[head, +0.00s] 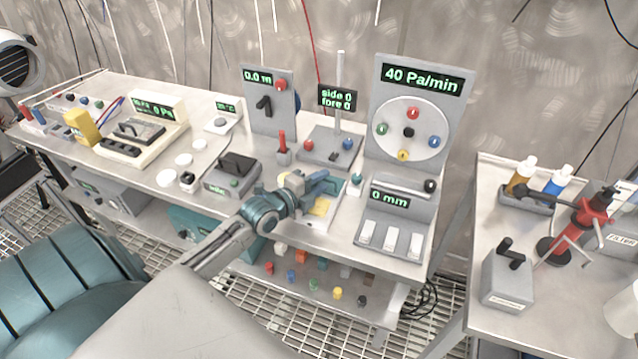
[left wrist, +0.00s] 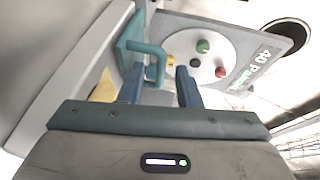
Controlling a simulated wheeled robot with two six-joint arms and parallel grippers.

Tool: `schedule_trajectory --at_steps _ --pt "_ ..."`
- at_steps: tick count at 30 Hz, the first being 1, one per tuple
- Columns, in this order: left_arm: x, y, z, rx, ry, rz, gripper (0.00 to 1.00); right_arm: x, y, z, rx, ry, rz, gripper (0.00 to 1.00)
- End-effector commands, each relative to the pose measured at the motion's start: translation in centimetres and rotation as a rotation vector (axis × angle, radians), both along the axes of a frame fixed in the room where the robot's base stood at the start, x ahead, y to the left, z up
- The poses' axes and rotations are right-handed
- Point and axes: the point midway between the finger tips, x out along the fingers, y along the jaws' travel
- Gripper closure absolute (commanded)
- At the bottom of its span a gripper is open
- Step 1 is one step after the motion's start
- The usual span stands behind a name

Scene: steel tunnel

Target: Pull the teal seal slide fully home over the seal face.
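The teal seal slide (left wrist: 154,61) shows in the left wrist view as a plate with a loop handle, just beyond my left gripper (left wrist: 160,85). The two blue fingers are apart, with part of the handle seen between them; I cannot tell whether they touch it. In the head view my left gripper (head: 316,183) is low over a pale panel with a yellow patch (head: 320,206), and it hides much of the slide there. The seal face cannot be made out clearly. My right gripper is not in view.
A gauge board reading 40 Pa/min (head: 422,78) stands behind and right of the gripper. A console reading 0 mm (head: 388,222) is at its right. A dark-handled box (head: 232,175) is at its left. A second bench (head: 540,310) stands at the right.

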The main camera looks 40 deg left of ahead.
Motion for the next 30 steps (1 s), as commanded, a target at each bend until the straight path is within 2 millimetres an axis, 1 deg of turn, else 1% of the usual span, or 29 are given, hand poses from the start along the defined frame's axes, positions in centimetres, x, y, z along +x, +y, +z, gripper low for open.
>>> schedule_trajectory --at_steps 4,5,6,9,16,19,22,27,30 --pt "0.0 0.0 0.0 0.000 0.000 0.000 0.69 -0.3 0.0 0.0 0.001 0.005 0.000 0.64" --pt "0.0 0.0 0.0 0.000 0.000 0.000 0.73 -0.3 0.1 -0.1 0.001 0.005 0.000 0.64" --pt "0.0 0.0 0.0 0.000 0.000 0.000 0.81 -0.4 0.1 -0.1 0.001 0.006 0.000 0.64" --pt "0.0 0.0 0.0 -0.001 0.000 0.000 1.00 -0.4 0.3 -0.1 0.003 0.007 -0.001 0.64" --pt "-0.1 0.0 0.0 -0.001 0.000 0.000 1.00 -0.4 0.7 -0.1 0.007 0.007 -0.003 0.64" --pt "-0.8 -0.2 0.1 -0.002 0.002 0.000 1.00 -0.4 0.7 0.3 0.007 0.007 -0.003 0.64" --pt "-2.4 -0.5 0.1 0.000 0.005 0.001 1.00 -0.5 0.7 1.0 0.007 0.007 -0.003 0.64" --pt "-5.6 -1.3 0.2 0.000 0.007 0.001 1.00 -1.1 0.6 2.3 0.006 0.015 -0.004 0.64" --pt "-7.0 -1.6 0.1 -0.001 0.005 0.001 1.00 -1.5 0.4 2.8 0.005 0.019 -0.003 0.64"
